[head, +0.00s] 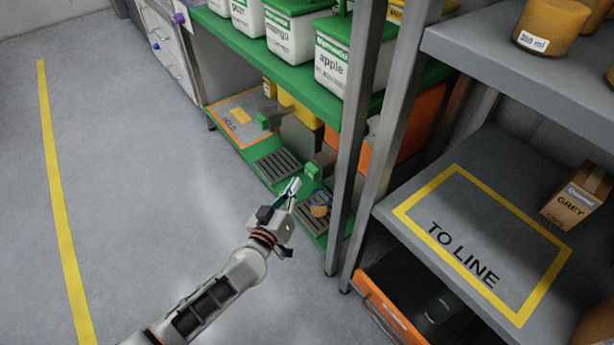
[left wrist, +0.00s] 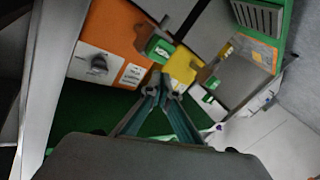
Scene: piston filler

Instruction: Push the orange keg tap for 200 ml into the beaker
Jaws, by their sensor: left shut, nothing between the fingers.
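The orange keg (head: 425,122) stands on the low green shelf, partly behind a grey post; its front with a knob shows in the left wrist view (left wrist: 112,38). Its tap has a green end (head: 313,170), which also shows in the left wrist view (left wrist: 160,50). My left gripper (head: 294,185) is shut and empty, just in front of and below this tap in the head view, with a small gap in the picture. In the left wrist view its fingertips (left wrist: 160,82) appear below the tap.
A yellow keg (head: 300,108) with another green-ended tap (head: 264,119) stands to the left. A left drip tray (head: 278,166) lies below it. White tubs (head: 345,65) line the upper green shelf. Grey posts (head: 350,150) stand right of the gripper. The floor at left is clear.

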